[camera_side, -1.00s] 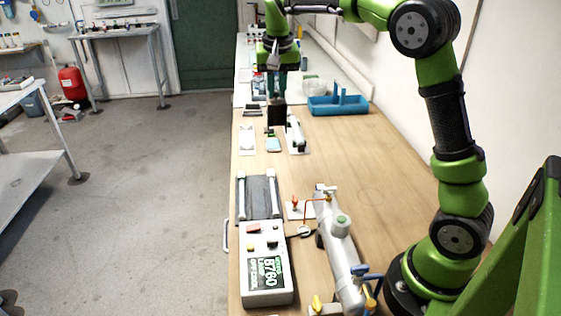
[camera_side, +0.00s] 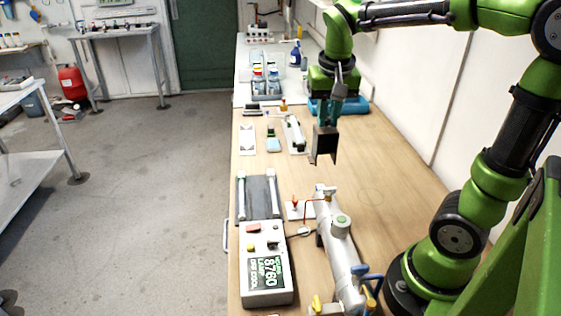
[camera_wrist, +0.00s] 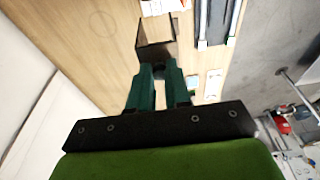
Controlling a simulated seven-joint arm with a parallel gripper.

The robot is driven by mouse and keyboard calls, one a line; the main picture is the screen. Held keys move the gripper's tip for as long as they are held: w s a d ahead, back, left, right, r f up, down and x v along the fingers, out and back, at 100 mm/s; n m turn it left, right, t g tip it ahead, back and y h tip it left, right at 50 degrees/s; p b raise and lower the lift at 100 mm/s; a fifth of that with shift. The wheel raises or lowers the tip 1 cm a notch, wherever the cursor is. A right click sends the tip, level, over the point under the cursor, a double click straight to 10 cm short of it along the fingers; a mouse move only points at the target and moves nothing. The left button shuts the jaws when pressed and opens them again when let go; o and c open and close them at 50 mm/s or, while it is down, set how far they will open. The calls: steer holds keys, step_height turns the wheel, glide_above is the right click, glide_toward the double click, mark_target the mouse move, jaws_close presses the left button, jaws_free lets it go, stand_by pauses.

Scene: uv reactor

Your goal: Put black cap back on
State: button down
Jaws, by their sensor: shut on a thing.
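The black cap (camera_side: 324,146), a dark box-like piece, hangs from my gripper (camera_side: 328,122) in the side view. In the wrist view my gripper (camera_wrist: 160,67) is shut on the cap (camera_wrist: 157,32), which shows as an open-sided box beyond the green fingers. The cap is in the air above the bench, beyond the far end of the silver reactor tube (camera_side: 337,246). It is apart from the tube. The tube's far end carries a small yellow fitting and a red cable.
A control box (camera_side: 266,268) with a lit display stands left of the tube. Behind it lies a dark tray with white tubes (camera_side: 241,195). A white card with a red piece (camera_side: 295,203) sits beside the tube. A blue bin (camera_side: 357,106) is behind my gripper.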

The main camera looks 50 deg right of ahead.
steer(key=shift+f, duration=0.1)
steer(key=shift+f, duration=7.55)
steer(key=c, duration=1)
jaws_free()
glide_toward(327, 130)
steer(key=f, duration=0.5)
steer(key=shift+s+a, duration=0.3)
